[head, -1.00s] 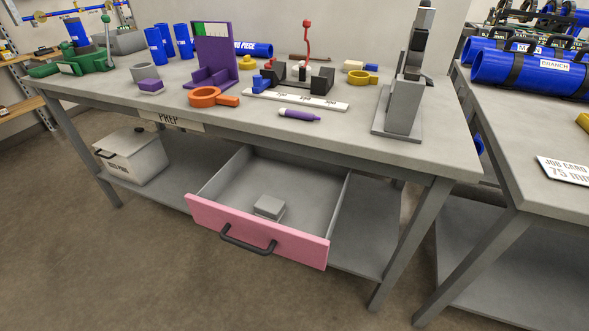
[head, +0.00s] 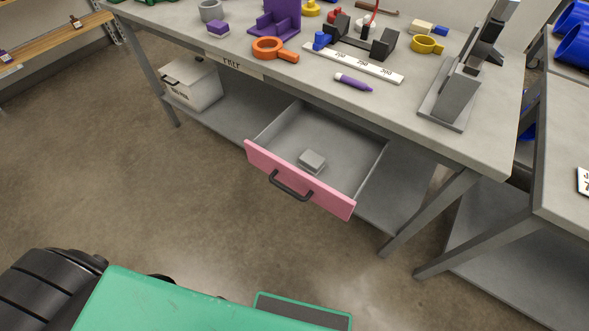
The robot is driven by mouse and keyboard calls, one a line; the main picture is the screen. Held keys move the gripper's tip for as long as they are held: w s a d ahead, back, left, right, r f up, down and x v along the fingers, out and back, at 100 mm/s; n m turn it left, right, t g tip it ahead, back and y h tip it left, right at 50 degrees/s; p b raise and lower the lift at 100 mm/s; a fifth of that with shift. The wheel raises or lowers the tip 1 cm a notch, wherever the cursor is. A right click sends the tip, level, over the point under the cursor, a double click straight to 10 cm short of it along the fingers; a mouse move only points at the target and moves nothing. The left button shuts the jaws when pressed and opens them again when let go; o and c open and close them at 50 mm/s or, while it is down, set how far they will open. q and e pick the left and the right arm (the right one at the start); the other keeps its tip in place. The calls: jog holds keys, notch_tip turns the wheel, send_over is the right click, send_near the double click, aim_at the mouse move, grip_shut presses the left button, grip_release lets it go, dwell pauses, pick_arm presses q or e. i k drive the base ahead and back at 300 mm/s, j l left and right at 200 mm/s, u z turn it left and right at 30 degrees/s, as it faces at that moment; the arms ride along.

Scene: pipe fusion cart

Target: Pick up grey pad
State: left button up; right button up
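The grey pad (head: 312,161) is a small light-grey block lying in the open drawer (head: 345,150) under the workbench. It rests on the drawer floor, close behind the pink drawer front (head: 300,180). The drawer front has a dark handle. Neither of my grippers shows in the head view, so I cannot see whether they are open or shut.
The workbench top (head: 400,98) carries an orange ring tool (head: 268,46), a purple marker (head: 353,81), a white ruler strip (head: 350,62) and a grey stand (head: 455,95). A lidded box (head: 195,85) sits on the lower shelf. Open floor lies before the drawer.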

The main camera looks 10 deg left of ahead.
aim_at(310, 161)
jog(key=i+j, duration=0.15)
jog(key=j, duration=0.35)
jog(key=i+j+z, duration=0.1)
jog(key=j, duration=0.35)
jog(key=i+j, duration=0.1)
jog(key=j, duration=0.4)
jog(key=i+j+z, duration=0.1)
jog(key=j, duration=0.4)
jog(key=i+j, duration=0.15)
jog(key=j, duration=0.35)
jog(key=z, duration=1.45)
jog(key=k+u, duration=0.25)
jog(key=u, duration=0.25)
jog(key=k+j+u, duration=0.15)
jog(key=u, duration=0.3)
jog(key=k, duration=0.1)
